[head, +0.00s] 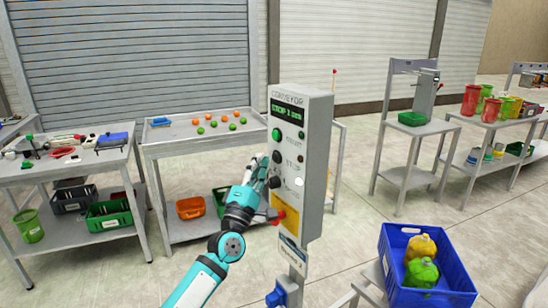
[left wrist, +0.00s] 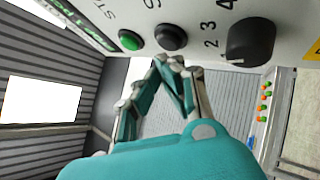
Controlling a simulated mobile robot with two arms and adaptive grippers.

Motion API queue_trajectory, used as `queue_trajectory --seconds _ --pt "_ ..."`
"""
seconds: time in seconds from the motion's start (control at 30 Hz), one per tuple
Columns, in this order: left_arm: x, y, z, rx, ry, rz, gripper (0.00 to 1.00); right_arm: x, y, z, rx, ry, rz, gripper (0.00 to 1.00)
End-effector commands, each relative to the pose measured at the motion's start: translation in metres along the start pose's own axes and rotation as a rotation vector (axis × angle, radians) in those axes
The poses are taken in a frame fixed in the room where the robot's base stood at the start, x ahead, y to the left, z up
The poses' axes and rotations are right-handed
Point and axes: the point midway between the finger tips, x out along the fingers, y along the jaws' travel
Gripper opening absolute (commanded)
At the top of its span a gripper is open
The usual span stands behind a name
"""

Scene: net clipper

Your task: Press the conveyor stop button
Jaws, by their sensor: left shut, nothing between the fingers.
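The grey conveyor control box (head: 313,165) stands upright on a post in the middle of the head view. Its face has a lit green display (head: 286,111), a green start button (head: 277,134) and a black stop button (head: 277,157). Below are a black dial (head: 275,182) and a red mushroom button (head: 279,214) on yellow. My left gripper (head: 262,165) is shut and empty, beside the stop button. In the left wrist view its fingertips (left wrist: 169,62) are close to the black stop button (left wrist: 170,37), between the green button (left wrist: 130,40) and the dial (left wrist: 250,40); contact cannot be told.
A blue crate (head: 455,283) with a yellow and a green item is at lower right. A table (head: 160,150) with orange and green balls stands behind the box. A tool table (head: 105,160) is at left, and more stands (head: 400,172) are at right.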

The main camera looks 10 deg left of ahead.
Motion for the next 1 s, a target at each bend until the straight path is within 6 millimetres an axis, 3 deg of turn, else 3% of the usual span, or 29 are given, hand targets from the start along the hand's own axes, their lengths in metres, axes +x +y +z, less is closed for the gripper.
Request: queue_trajectory --seconds 0.37,1.0 --pt "-0.003 0.002 -0.002 0.001 0.000 -0.001 0.00 -0.001 0.000 0.000 0.000 0.000 0.000 0.42" --pt "-0.036 0.026 -0.026 0.001 0.000 -0.001 0.00 -0.011 0.000 -0.001 0.000 0.000 0.000 0.42"
